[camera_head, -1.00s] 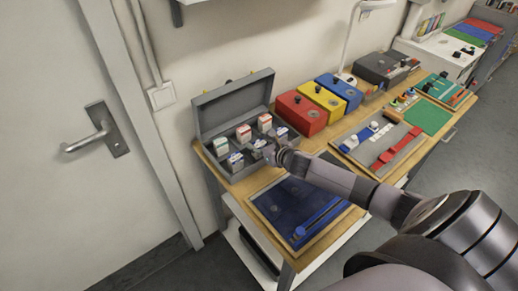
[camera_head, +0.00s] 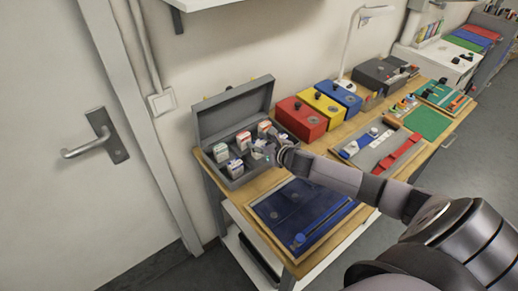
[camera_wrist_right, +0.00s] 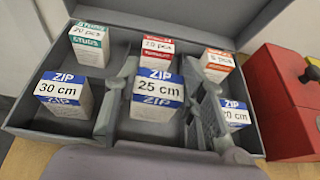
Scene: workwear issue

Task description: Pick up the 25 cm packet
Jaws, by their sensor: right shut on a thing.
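The 25 cm packet (camera_wrist_right: 157,92), white with a blue ZIP band, is between the two fingers of my right gripper (camera_wrist_right: 160,112) in the right wrist view. The fingers are shut on its left and right sides. In the head view my right gripper (camera_head: 268,152) reaches into the open grey case (camera_head: 240,180) and partly hides the packet. I cannot tell whether the packet is clear of the case floor. The 30 cm packet (camera_wrist_right: 65,95) stands to its left and a similar blue-banded packet (camera_wrist_right: 236,115) to its right, partly behind a finger. My left gripper is not in view.
The raised case lid (camera_head: 235,106) is at the back. A red box (camera_head: 301,119) is close on the right.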

